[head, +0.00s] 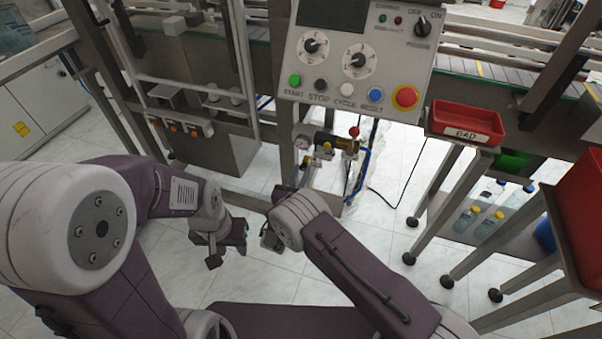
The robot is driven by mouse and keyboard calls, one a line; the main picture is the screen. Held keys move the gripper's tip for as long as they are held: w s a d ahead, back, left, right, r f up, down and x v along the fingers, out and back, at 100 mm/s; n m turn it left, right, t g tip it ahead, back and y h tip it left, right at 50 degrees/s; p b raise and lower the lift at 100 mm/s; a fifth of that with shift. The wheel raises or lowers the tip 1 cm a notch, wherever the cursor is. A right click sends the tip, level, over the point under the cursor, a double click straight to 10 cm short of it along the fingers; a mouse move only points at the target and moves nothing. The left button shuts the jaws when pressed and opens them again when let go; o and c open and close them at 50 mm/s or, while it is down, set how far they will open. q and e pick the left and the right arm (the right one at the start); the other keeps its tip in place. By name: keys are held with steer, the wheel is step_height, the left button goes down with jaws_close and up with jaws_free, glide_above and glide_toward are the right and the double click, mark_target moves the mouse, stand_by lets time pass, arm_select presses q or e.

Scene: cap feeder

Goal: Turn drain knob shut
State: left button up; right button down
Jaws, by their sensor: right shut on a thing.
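The air unit (325,142) with a gauge and yellow parts sits on the frame under the control panel. A small yellow knob (308,161) shows at its lower left. My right gripper (296,184) is just below this unit, mostly hidden by my wrist. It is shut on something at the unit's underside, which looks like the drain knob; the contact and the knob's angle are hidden. My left gripper (229,252) hangs to the left over the floor, with its fingers apart and nothing between them.
The control panel (340,75) with dials and buttons overhangs the unit. A red ball knob (354,131) and a blue hose (361,168) are on its right. A red BAD bin (466,124) and bottles (490,222) stand right. Open floor lies between.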

steer(key=n, duration=1.2)
steer(key=shift+p, duration=0.35)
steer(key=shift+r+n+g+h, duration=0.1)
steer(key=shift+n+g+h, duration=0.2)
steer(key=shift+n, duration=1.6)
steer(key=c, duration=1.2)
jaws_free()
steer(key=shift+c, duration=0.2)
